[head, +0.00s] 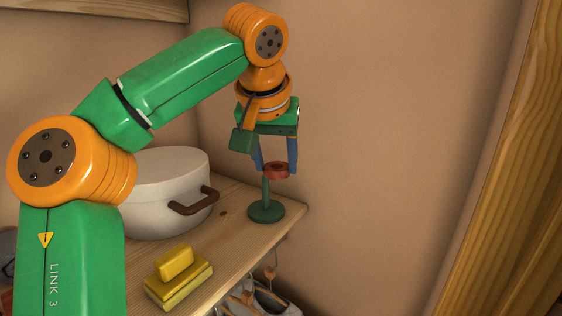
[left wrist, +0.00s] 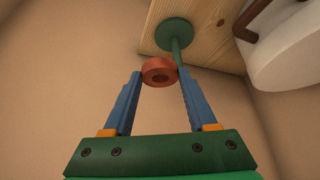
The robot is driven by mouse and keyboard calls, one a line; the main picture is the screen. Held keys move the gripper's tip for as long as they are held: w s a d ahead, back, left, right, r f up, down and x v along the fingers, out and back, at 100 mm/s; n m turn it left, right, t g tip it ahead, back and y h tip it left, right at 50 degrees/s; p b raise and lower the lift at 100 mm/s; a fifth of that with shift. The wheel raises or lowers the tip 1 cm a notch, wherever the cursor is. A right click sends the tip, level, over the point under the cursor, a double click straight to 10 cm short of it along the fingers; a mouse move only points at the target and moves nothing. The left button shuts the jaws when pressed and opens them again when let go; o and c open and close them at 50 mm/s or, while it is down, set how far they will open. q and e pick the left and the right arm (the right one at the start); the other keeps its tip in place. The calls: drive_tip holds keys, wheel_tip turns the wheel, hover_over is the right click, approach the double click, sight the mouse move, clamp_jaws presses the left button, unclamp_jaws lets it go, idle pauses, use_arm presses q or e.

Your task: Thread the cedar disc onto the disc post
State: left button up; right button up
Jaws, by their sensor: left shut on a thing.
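The cedar disc (head: 277,171) is reddish-brown and ring-shaped. My left gripper (head: 276,167) is shut on it, with a blue finger on each side. In the left wrist view the disc (left wrist: 160,72) shows its hole, and no post is seen through it. The disc post (head: 266,195) is a green upright rod on a round base, near the wooden top's right corner. In the left wrist view the post (left wrist: 178,52) runs beside the disc's right edge, near the right fingertip. The disc is by the post's upper end, not around it. I cannot tell whether they touch. My right gripper is not in view.
A white lidded pot (head: 165,190) with a brown handle stands left of the post. A yellow block-like item (head: 178,278) lies at the front of the wooden top (head: 236,250). Shoes (head: 262,300) are below. The wall is close behind the post.

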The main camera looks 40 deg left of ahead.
sight(264, 180)
use_arm(q)
drive_tip(key=shift+w+a+f, duration=0.15)
drive_tip(key=shift+w+a, duration=0.2)
drive_tip(key=shift+a, duration=0.35)
drive_tip(key=shift+w+a+f, duration=0.15)
drive_tip(key=shift+w+a, duration=0.15)
drive_tip(key=shift+a, duration=0.4)
drive_tip(key=shift+w+a+f+b, duration=0.1)
drive_tip(key=shift+a+f+b, duration=0.25)
drive_tip(key=shift+f, duration=0.4)
drive_tip(key=shift+w+a+f+b, duration=0.15)
drive_tip(key=shift+a+f+b, duration=0.2)
drive_tip(key=shift+f, duration=0.35)
drive_tip(key=shift+w+a+f+b, duration=0.1)
drive_tip(key=shift+a+f+b, duration=0.2)
drive_tip(key=shift+f, duration=0.55)
drive_tip(key=o, duration=1.4)
